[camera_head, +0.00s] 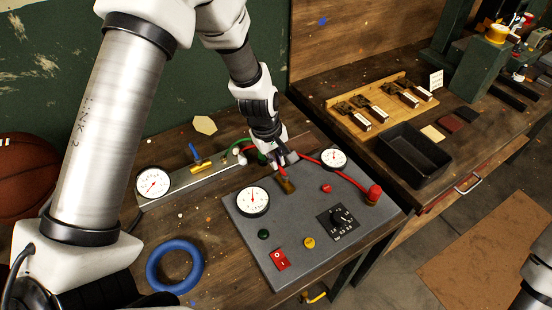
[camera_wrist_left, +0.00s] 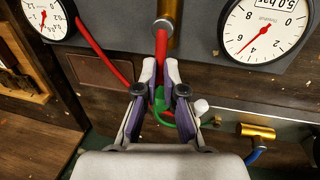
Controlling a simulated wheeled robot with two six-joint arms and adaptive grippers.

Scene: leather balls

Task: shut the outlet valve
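A brass valve (camera_head: 288,186) with a red lever (camera_wrist_left: 162,48) sits at the far edge of the grey panel (camera_head: 240,222); its brass body also shows at the top of the left wrist view (camera_wrist_left: 168,20). My left gripper (camera_head: 283,160) is at this lever. In the left wrist view its fingertips (camera_wrist_left: 160,68) are close together, one on each side of the red lever, and seem to touch it. A second brass valve (camera_head: 203,166) with a blue lever (camera_head: 194,152) stands to the left. No label shows which valve is the outlet. My right gripper is out of view.
A red hose (camera_head: 352,180) and a green part (camera_wrist_left: 160,100) are close to the gripper. A blue ring (camera_head: 175,266) lies in front; a black bin (camera_head: 414,154) stands right.

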